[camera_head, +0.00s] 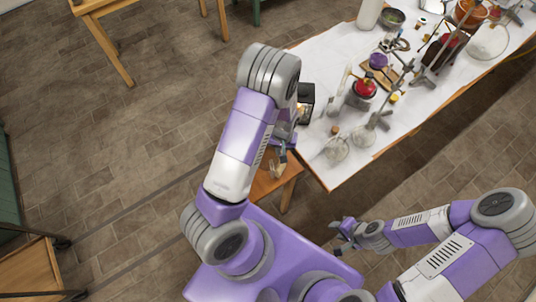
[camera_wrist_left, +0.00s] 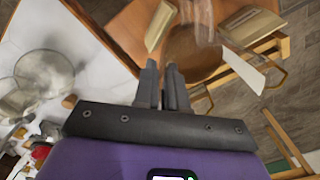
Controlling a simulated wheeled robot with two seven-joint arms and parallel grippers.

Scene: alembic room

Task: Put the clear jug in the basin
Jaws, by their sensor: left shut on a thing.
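My left gripper (camera_wrist_left: 168,75) has its two fingers close together in the left wrist view. Faint clear glass, which looks like the clear jug (camera_wrist_left: 197,18), shows beyond the fingertips; its outline is hard to make out. A brown round thing (camera_wrist_left: 190,52) lies behind it, over a small wooden table; I cannot tell whether it is the basin. In the head view my left gripper (camera_head: 282,150) is partly hidden by its own arm, above the small wooden table (camera_head: 265,186). My right gripper (camera_head: 338,238) is open and empty, over the floor.
A long white-topped table (camera_head: 310,150) stands at the right, with several glass flasks (camera_head: 337,149), a red-topped item (camera_head: 365,88) and stands. Pale book-like things (camera_wrist_left: 250,25) lie on the small table. Open tiled floor (camera_head: 150,130) is at the left.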

